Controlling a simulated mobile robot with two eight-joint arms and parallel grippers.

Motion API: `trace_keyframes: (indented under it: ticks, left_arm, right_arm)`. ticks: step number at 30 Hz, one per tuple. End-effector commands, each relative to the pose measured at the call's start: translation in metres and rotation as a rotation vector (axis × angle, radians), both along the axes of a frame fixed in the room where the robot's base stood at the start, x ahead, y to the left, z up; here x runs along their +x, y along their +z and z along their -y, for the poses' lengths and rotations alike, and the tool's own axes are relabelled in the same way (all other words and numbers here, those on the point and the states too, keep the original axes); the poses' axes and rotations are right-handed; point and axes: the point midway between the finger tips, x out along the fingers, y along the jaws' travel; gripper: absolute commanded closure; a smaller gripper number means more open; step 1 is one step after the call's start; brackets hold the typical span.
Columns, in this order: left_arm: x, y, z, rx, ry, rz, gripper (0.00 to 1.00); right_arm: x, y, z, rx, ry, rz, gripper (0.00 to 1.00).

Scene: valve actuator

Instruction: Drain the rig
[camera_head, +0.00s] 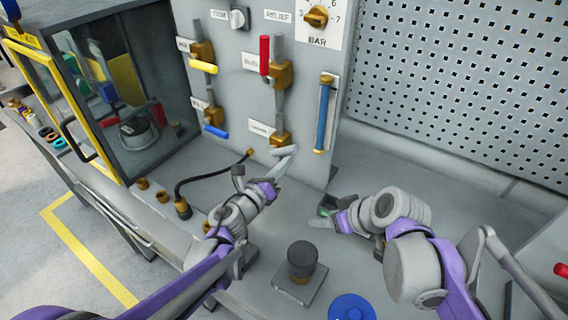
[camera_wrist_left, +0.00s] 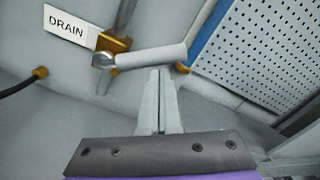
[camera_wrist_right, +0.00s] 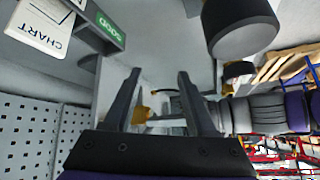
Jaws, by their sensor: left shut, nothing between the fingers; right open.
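The drain valve (camera_head: 281,141) is a brass body low on the grey panel with a pale grey lever handle (camera_head: 284,150). In the left wrist view, the DRAIN label (camera_wrist_left: 66,24) is beside the brass body (camera_wrist_left: 112,43), and the grey handle (camera_wrist_left: 150,57) points right and slightly up. My left gripper (camera_head: 277,170) is shut and empty, just below the handle. In the left wrist view its fingertips (camera_wrist_left: 160,71) are at the handle's underside; I cannot tell whether they touch. My right gripper (camera_head: 322,217) is open and empty above the bench; its spread fingers (camera_wrist_right: 158,75) also show in the right wrist view.
Other valves have yellow (camera_head: 203,67), blue (camera_head: 216,131) and red (camera_head: 265,56) handles. A blue sight tube (camera_head: 324,115) stands right of the drain valve. A black hose (camera_head: 212,176) lies left of my left gripper. A dark knob (camera_head: 301,256) and blue disc (camera_head: 351,307) are in front.

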Motion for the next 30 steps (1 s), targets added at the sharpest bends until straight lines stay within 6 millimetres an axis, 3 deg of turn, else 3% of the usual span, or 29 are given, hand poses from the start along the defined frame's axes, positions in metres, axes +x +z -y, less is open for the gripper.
trace_keyframes:
  ticks: [1,6,12,18,30]
  left_arm:
    - [0.0,0.0,0.0,0.0,0.0,0.0,1.0]
    - [0.0,0.0,0.0,0.0,0.0,0.0,1.0]
    - [0.0,0.0,0.0,0.0,0.0,0.0,1.0]
    - [0.0,0.001,0.0,-0.007,0.0,-0.005,1.0]
    - [0.001,0.006,-0.001,-0.062,0.0,-0.045,1.0]
  right_arm:
    - [-0.021,-0.01,0.005,-0.033,-0.034,-0.014,0.44]
    - [-0.079,-0.052,0.026,-0.11,-0.209,-0.085,0.44]
    - [-0.119,-0.086,0.044,-0.139,-0.386,-0.137,0.44]
    - [-0.131,-0.097,0.05,-0.146,-0.451,-0.149,0.44]
    - [-0.131,-0.1,0.05,-0.145,-0.453,-0.151,0.44]
